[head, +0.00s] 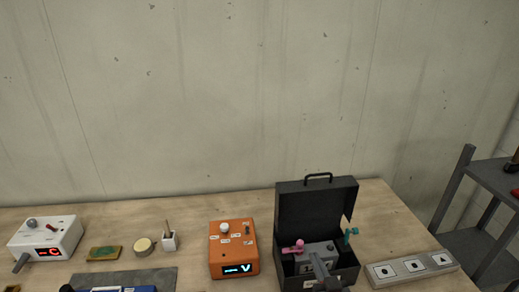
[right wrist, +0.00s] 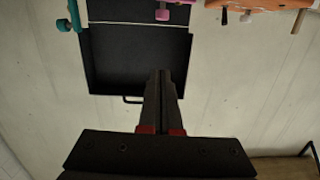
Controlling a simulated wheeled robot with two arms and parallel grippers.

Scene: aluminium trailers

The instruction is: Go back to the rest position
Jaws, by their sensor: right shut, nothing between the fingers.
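My right gripper (head: 318,262) is in front of the open black case (head: 316,212) in the head view and overlaps its inside. In the right wrist view its two dark fingers (right wrist: 165,74) are together with nothing between them, and the case lid (right wrist: 135,60) is behind them. A pink-handled part (head: 296,247) and a teal part (head: 351,236) show at the case. They also show at the top of the right wrist view, pink (right wrist: 163,14) and teal (right wrist: 74,16). My left gripper is not seen.
An orange box with a display (head: 234,248) stands left of the case, and a grey power strip (head: 412,268) lies right. A white box (head: 45,238), green board (head: 104,253), round tin (head: 144,246) and grey mat (head: 165,275) are further left. A shelf (head: 480,215) stands right.

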